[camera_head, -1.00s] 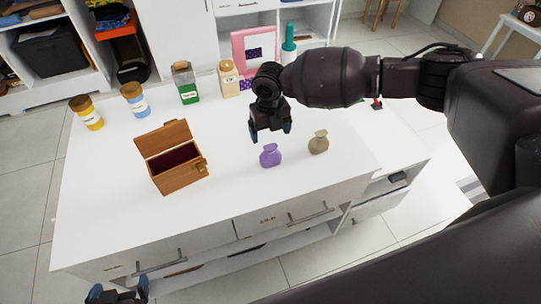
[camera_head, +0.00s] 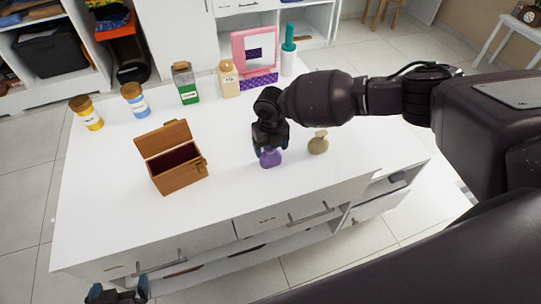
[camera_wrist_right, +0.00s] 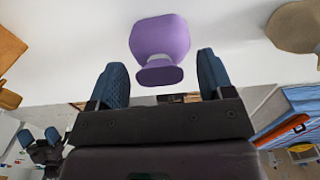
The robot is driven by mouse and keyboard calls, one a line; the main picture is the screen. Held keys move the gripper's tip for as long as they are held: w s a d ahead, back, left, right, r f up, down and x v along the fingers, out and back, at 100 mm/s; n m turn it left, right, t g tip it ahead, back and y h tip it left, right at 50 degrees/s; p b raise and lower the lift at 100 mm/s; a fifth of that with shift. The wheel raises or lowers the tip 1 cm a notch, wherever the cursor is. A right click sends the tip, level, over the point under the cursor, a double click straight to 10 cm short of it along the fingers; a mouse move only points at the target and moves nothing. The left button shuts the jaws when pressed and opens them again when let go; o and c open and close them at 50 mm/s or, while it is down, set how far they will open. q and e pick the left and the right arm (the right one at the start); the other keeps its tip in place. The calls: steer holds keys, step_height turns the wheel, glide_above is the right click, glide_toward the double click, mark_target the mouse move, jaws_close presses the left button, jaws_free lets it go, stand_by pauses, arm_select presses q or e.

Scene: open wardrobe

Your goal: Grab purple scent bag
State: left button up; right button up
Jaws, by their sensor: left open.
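The purple scent bag (camera_head: 271,158) stands upright on the white cabinet top, partly hidden by my right gripper (camera_head: 270,146) in the head view. In the right wrist view the bag (camera_wrist_right: 158,42) lies just beyond and between the two blue-padded fingers of my right gripper (camera_wrist_right: 161,78). The fingers are apart, with gaps on both sides of the bag's top. My left gripper (camera_head: 118,293) is open and empty, low at the bottom left of the head view, below the cabinet's front edge.
A tan bag (camera_head: 318,142) stands close to the right. An open wooden box (camera_head: 178,177) stands to the left. Several jars, including a green one (camera_head: 186,84), and a pink-framed mirror (camera_head: 255,52) line the back. The white top (camera_head: 110,230) is clear at front left.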

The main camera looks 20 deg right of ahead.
steer(key=c, duration=0.7)
